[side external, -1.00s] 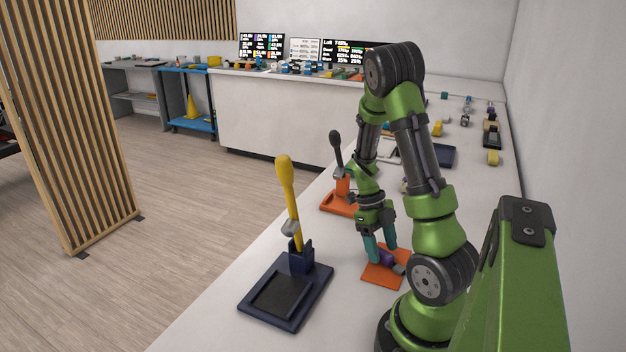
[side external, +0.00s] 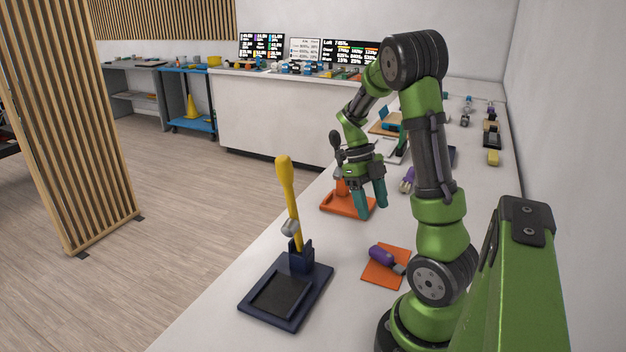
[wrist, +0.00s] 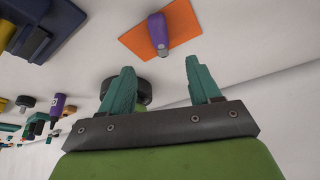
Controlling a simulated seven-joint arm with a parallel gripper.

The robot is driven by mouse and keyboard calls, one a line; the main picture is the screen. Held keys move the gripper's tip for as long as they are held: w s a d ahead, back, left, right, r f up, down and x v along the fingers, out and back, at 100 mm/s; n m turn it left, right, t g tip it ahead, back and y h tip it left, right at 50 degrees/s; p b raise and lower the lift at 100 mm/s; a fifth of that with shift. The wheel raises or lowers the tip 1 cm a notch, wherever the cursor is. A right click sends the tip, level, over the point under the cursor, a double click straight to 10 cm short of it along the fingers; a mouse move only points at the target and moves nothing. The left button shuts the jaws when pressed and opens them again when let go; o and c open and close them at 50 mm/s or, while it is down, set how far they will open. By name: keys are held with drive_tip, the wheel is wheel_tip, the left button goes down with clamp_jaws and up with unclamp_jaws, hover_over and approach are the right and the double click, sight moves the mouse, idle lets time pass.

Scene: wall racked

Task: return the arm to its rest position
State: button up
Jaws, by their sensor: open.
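My gripper (side external: 371,203) has teal fingers and is open and empty. In the side view it hangs above the counter, in front of the orange stand and apart from the things below. In the wrist view my gripper (wrist: 160,80) also shows a clear gap between its fingertips. A purple-handled object with a grey end (side external: 382,256) lies on the orange mat (side external: 377,279). In the wrist view the purple object (wrist: 158,36) and the orange mat (wrist: 184,24) appear beyond the fingers.
A yellow-handled tool (side external: 289,200) stands upright in a dark blue base (side external: 310,290) at the front left. An orange stand (side external: 349,206) holds a black-topped tool (side external: 335,141) close to my gripper. Several small items line the counter behind, against the right wall (side external: 570,120).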

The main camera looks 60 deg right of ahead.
drive_tip(key=w+a+r+n+t+h, duration=0.1)
drive_tip(key=w+a+r+n+t, duration=0.25)
drive_tip(key=a+r+n, duration=0.7)
drive_tip(key=w+a+r+n+t+h, duration=0.15)
drive_tip(key=a+r+n+t, duration=0.5)
drive_tip(key=n, duration=0.95)
drive_tip(key=a+f+n+t+y, duration=0.1)
drive_tip(key=a+f+n+y, duration=0.1)
drive_tip(key=a+f+n, duration=0.3)
drive_tip(key=a+n, duration=0.4)
drive_tip(key=n, duration=0.1)
drive_tip(key=shift+w+a+y, duration=0.15)
drive_tip(key=shift+a+y, duration=0.2)
drive_tip(key=shift+a, duration=0.05)
